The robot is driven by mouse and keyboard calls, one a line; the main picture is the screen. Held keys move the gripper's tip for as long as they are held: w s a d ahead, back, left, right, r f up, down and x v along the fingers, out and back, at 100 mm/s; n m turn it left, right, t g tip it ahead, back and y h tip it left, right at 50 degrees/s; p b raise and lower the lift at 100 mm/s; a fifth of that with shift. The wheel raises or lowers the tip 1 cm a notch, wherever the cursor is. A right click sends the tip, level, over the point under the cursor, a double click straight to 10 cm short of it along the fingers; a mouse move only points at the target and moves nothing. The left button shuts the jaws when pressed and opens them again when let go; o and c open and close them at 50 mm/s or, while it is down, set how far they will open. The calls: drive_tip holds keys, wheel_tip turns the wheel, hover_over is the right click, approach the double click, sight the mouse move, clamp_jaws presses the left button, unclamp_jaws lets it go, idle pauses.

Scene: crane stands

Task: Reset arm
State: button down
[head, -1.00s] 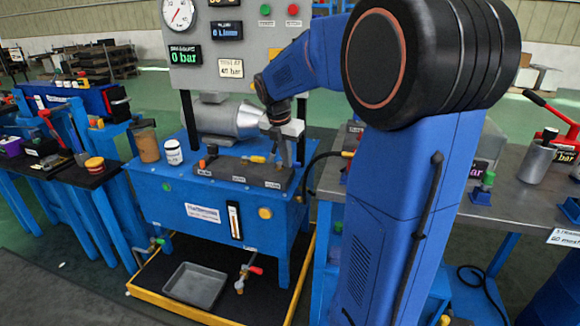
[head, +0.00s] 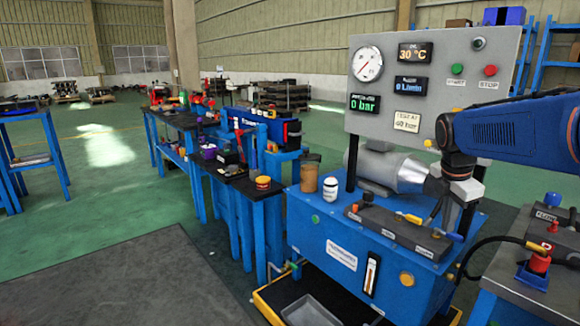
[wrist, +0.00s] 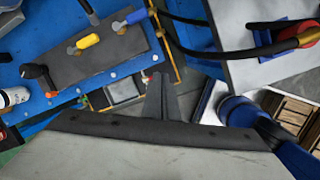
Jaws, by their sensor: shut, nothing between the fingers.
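My gripper (head: 437,212) is in the right part of the head view, shut and empty. It points down over the right part of the dark valve block on the blue hydraulic stand, in front of the grey motor (head: 392,170). My blue forearm reaches in from the right edge, and the rest of the arm is out of the frame. In the wrist view the dark fingers (wrist: 160,97) are together with nothing between them. The valve block (wrist: 105,60) with yellow and blue handles lies at the upper left there. I cannot tell the exact gap between fingertips and block.
The stand's panel (head: 420,70) rises behind the gripper, with a gauge and a 0 bar display. A brown jar (head: 309,178) and a white bottle (head: 330,189) stand left of the valve block. Green floor lies open at left.

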drive_tip(key=s+a+f+m+t, duration=0.1)
drive_tip(key=s+a+f+m, duration=0.2)
drive_tip(key=s+m, duration=0.3)
drive_tip(key=s+a+f+m+t+y, duration=0.1)
drive_tip(key=s+a+f+m, duration=0.2)
drive_tip(key=s+a+m, duration=0.3)
drive_tip(key=s+a+f+m+t+y, duration=0.1)
drive_tip(key=s+a+f+m, duration=0.2)
drive_tip(key=s+m, duration=0.4)
drive_tip(key=s+a, duration=0.1)
drive_tip(key=s, duration=0.3)
drive_tip(key=shift+a+f, duration=0.25)
drive_tip(key=shift+a, duration=0.05)
drive_tip(key=shift+w+r, duration=0.1)
